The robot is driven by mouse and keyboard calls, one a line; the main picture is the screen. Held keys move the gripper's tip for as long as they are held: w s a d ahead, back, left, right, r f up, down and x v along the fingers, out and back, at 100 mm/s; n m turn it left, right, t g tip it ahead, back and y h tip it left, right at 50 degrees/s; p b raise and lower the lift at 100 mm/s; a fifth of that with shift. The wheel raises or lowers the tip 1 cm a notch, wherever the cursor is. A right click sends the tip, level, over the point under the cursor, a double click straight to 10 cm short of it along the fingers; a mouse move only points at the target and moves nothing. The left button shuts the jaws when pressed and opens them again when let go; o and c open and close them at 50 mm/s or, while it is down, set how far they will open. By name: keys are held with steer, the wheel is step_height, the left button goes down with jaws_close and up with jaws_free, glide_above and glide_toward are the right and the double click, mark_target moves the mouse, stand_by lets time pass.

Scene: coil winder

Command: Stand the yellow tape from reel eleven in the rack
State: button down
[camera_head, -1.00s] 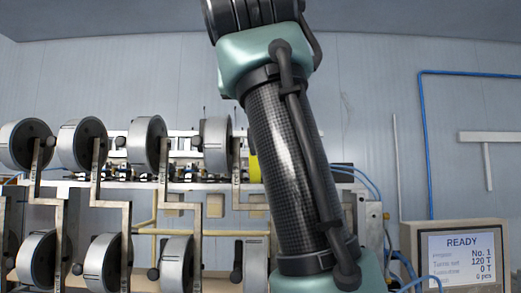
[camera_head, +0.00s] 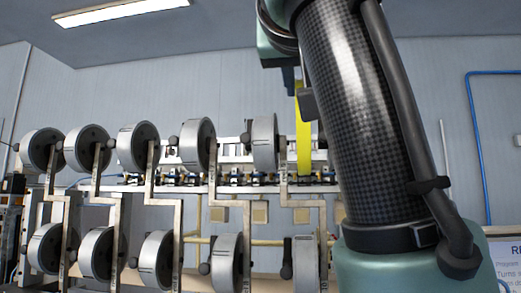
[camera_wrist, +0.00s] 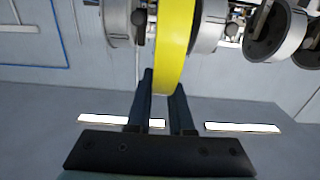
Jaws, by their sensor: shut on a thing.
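The yellow tape (camera_head: 304,130) is a narrow ring seen nearly edge-on, upright, right of the rightmost upper reel (camera_head: 265,145) in the head view. My gripper (camera_wrist: 163,82) is shut on the tape's edge. In the wrist view its two dark fingers lie on either side of the yellow tape (camera_wrist: 175,45), which extends beyond them. In the head view my arm hides most of the gripper. Several grey reels hang on bent metal arms in an upper and a lower row. I cannot tell which is reel eleven, and I cannot make out the rack.
A winding machine bench (camera_head: 150,187) with small fittings runs behind the reels. Grey reels (camera_wrist: 208,22) show close beside the tape in the wrist view. The wall above the reels is clear.

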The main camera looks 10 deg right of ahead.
steer(key=b+v, duration=0.3)
steer(key=v, duration=0.7)
steer(key=shift+s, duration=0.25)
stand_by(0.4)
